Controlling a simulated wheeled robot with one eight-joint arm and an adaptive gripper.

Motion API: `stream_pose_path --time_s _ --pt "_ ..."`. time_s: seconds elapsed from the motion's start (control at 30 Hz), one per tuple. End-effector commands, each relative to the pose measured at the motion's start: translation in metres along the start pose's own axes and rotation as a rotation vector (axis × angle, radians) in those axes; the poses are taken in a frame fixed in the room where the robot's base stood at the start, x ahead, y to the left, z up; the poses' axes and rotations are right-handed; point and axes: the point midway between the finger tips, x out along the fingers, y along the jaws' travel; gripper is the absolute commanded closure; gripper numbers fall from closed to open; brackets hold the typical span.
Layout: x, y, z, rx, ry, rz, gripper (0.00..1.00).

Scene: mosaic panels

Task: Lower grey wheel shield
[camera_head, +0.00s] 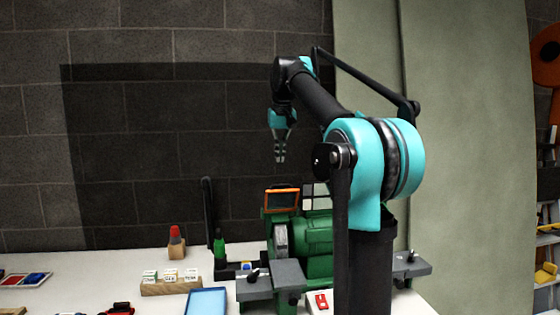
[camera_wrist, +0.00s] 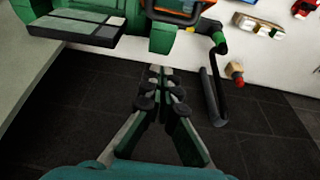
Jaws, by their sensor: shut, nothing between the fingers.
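A green bench grinder (camera_head: 312,240) stands on the white bench, with a grey wheel (camera_head: 281,240) at its left end. An orange-framed shield (camera_head: 281,199) stands raised above that wheel. A paler grey-framed shield (camera_head: 316,197) is raised beside it, to the right, partly behind my arm. In the wrist view the orange frame (camera_wrist: 182,10) is cut by the top edge, and pale panes (camera_wrist: 85,16) show at the upper left. My gripper (camera_head: 280,160) is shut and empty, hanging well above the grinder, pointing down. Its fingertips (camera_wrist: 160,70) touch nothing in the wrist view.
Grey tool rests (camera_head: 270,280) stick out in front of the grinder. A wooden block with labelled pieces (camera_head: 171,287) and a blue tray (camera_head: 206,302) lie on the bench. The air around my gripper is clear.

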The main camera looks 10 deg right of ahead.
Motion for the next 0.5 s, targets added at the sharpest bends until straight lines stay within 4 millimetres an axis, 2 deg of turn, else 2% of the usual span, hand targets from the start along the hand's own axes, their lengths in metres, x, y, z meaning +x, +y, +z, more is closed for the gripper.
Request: stream_pose_path --time_s 0.43,0.5 --pt "0.087 0.0 0.0 0.0 0.0 0.0 1.0" --pt "0.079 0.0 0.013 0.0 0.0 0.0 1.0"
